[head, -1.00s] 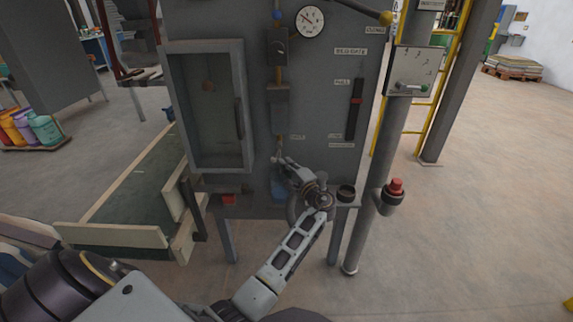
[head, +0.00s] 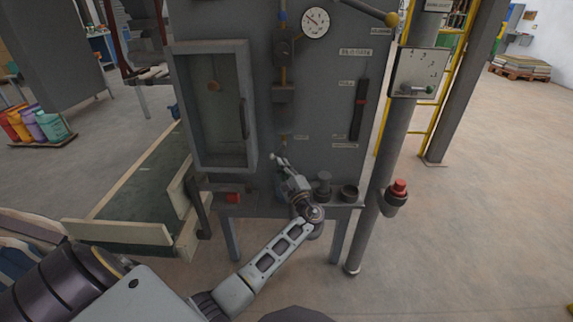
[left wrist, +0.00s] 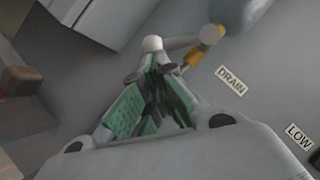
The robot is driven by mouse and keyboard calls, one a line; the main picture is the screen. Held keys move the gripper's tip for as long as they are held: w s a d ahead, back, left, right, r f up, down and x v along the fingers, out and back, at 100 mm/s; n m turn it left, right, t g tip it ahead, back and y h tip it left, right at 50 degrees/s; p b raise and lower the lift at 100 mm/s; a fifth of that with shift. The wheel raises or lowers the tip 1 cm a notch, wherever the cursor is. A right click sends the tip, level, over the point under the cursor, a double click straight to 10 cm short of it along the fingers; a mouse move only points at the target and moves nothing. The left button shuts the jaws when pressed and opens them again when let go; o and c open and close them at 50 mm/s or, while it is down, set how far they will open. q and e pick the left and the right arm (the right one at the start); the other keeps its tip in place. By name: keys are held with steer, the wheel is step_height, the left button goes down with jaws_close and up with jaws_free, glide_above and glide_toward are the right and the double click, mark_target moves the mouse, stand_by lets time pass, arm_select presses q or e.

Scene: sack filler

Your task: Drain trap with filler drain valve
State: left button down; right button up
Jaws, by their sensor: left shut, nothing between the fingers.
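The filler's grey front panel carries a pipe line with the grey trap (head: 284,94) on it. Below the trap is the small brass drain valve (head: 283,141), beside a small label. In the left wrist view the brass valve (left wrist: 206,36) has a grey lever ending in a pale ball (left wrist: 152,44), beside the DRAIN label (left wrist: 231,80). My left gripper (head: 279,160) is shut and empty just below the valve. In the left wrist view its green-padded fingers (left wrist: 155,75) point at the ball end; whether they touch it, I cannot tell. My right gripper is out of view.
A shelf with a dark cylinder (head: 324,184), a dark cup (head: 349,192) and a red part (head: 233,197) runs below the panel. A bluish thing is partly hidden behind my gripper. A post with a red button (head: 399,188) stands right. The windowed box (head: 212,105) is left.

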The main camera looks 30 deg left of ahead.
arm_select(q)
steer(key=m, duration=0.1)
steer(key=a+m+t, duration=0.1)
steer(key=s+m+t, duration=0.1)
steer(key=shift+a+r+m+p, duration=0.25)
steer(key=shift+a+m+p, duration=0.05)
steer(key=shift+s+a+r+m+t+h+p, duration=0.45)
steer(key=shift+m+t, duration=0.5)
steer(key=shift+m, duration=0.7)
steer(key=shift+s+a+r+m+t+h+p, duration=0.15)
steer(key=shift+a+m+t+h, duration=0.35)
steer(key=shift+m+t, duration=0.8)
steer(key=shift+s+a+r+m+t+h+p, duration=0.25)
steer(key=shift+m+t+h, duration=0.4)
steer(key=shift+m, duration=1.3)
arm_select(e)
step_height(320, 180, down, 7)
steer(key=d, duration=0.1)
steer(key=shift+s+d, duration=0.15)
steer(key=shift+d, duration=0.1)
arm_select(q)
steer(key=shift+w, duration=0.15)
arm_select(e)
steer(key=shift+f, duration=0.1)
arm_select(q)
steer(key=shift+f, duration=0.1)
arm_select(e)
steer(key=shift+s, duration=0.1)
